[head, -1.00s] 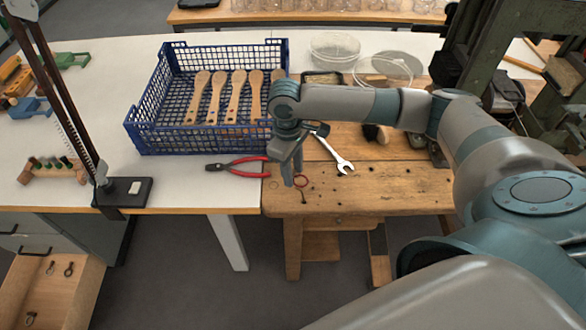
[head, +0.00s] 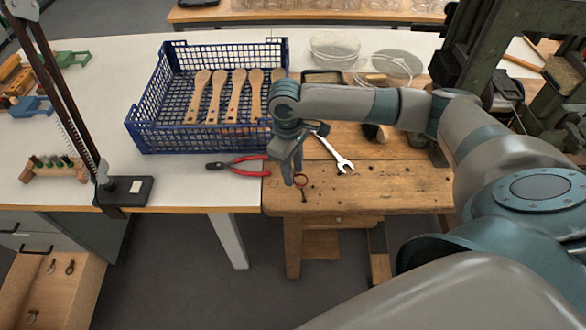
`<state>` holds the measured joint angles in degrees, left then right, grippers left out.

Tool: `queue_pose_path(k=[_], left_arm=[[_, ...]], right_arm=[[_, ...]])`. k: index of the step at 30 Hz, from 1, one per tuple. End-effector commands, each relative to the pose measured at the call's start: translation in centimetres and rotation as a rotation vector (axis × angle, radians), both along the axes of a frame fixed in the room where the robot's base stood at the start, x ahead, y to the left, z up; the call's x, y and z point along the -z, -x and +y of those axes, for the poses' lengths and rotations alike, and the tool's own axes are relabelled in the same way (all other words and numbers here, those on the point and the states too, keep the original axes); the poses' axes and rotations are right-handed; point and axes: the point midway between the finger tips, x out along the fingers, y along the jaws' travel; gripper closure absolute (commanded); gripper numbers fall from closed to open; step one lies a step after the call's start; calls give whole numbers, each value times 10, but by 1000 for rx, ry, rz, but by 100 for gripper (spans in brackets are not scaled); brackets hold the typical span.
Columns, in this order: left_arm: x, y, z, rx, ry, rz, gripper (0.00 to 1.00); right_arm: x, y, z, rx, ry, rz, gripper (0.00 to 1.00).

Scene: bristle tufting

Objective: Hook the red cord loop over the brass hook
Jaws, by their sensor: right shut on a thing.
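The red cord loop (head: 301,180) is a small ring at the fingertips of my right gripper (head: 293,180), near the front left of the wooden bench. The right gripper points down and is shut on the loop. A small dark upright thing (head: 304,196) stands just below the loop in the picture, by the bench's front edge; it may be the brass hook, but it is too small to be sure. I cannot tell whether the loop touches it. My left gripper is out of view.
Red-handled pliers (head: 240,165) and a wrench (head: 335,155) lie close to the right gripper. A blue crate (head: 200,141) with several wooden brush handles stands behind. A dark stand (head: 124,190) is at the left. The bench (head: 400,185) is fairly clear at front right.

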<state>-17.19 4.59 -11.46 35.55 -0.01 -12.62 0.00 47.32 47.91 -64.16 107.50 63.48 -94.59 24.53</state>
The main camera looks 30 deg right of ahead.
Motion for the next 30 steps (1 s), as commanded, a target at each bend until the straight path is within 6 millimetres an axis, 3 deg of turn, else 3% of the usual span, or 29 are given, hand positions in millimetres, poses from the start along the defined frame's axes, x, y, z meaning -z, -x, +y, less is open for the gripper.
queue_pose_path(k=[30], left_arm=[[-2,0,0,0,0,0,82]], right_arm=[[24,0,0,0,0,0,87]])
